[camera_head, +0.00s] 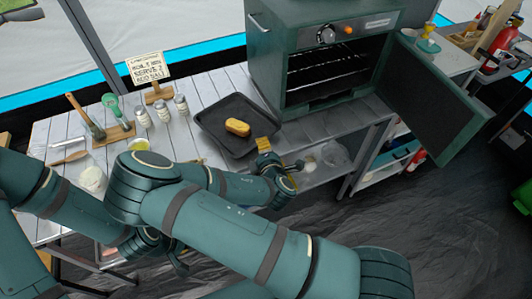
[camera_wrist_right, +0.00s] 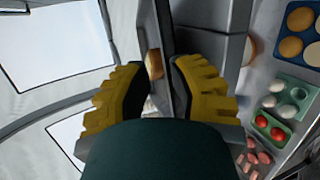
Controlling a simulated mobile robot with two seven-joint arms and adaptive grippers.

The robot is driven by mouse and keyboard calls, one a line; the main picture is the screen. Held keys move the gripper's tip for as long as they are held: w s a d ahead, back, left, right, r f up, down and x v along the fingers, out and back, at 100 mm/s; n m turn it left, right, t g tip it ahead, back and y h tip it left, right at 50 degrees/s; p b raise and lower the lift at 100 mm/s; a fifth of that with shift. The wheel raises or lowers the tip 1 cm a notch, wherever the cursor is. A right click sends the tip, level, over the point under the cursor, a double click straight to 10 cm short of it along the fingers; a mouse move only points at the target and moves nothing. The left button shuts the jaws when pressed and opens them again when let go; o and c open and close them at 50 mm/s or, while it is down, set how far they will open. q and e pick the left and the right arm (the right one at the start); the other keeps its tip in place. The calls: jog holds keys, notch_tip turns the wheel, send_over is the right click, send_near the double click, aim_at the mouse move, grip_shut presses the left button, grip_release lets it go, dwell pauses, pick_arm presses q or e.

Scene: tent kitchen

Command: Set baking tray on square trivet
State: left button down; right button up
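The black baking tray (camera_head: 215,117) lies on the slatted table in front of the oven, with a yellow-brown loaf-like item (camera_head: 237,127) on it. My right gripper (camera_head: 277,163), with yellow fingers, is at the tray's near right corner. In the right wrist view its fingers (camera_wrist_right: 160,68) are apart on either side of the tray's upright grey edge (camera_wrist_right: 172,50). Gaps show beside the edge, and a bit of the loaf (camera_wrist_right: 153,62) shows between the fingers. My left gripper (camera_head: 170,250) is low at the table's front, mostly hidden behind my right arm. I cannot pick out the square trivet.
The green oven (camera_head: 310,60) stands open behind the tray, its door (camera_head: 430,100) swung right. Several shakers (camera_head: 162,110), a wooden board (camera_head: 112,133) with utensils and a sign (camera_head: 148,68) stand left of the tray. The right wrist view shows an egg tray (camera_wrist_right: 285,100).

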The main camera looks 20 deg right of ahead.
jog(key=s+f+m+g, duration=0.9)
jog(key=s+f+m, duration=0.2)
jog(key=s+f, duration=0.3)
jog(key=s+a+r+m+g+y, duration=0.2)
jog(key=a+r+m+g+y, duration=0.2)
jog(key=a+r+m+y, duration=0.2)
jog(key=a+m, duration=0.2)
jog(key=a, duration=0.1)
jog(key=shift+s+a, duration=0.25)
jog(key=shift+s, duration=0.1)
jog(key=shift+d+r, duration=0.1)
jog(key=shift+d, duration=0.1)
